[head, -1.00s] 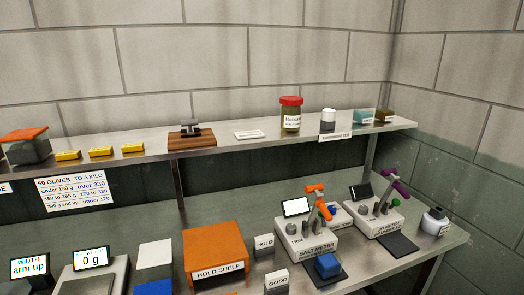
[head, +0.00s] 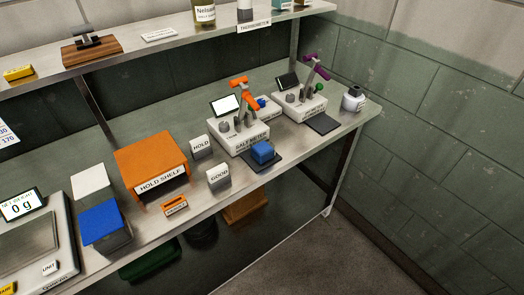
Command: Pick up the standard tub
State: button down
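No tub in view carries a label that I can read as "standard". A small blue block-like container (head: 263,152) sits on a dark pad in front of the salt meter (head: 240,139). A larger grey box with a blue top (head: 102,224) stands at the front left. I cannot tell which of these is the standard tub. My gripper is not in view.
An orange hold shelf (head: 150,155), HOLD block (head: 200,147) and GOOD block (head: 218,177) stand mid-bench. A second meter (head: 298,104) stands farther right. A scale (head: 40,250) reads 0 g at left. An upper shelf (head: 190,48) overhangs the back. Floor is open at lower right.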

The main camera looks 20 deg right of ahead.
aim_at(262, 150)
jog(key=i+l+u, duration=0.15)
jog(key=l+u, duration=0.15)
jog(key=l, duration=0.4)
jog(key=i+l+u, duration=0.1)
jog(key=l+u, duration=0.2)
jog(key=l, duration=0.4)
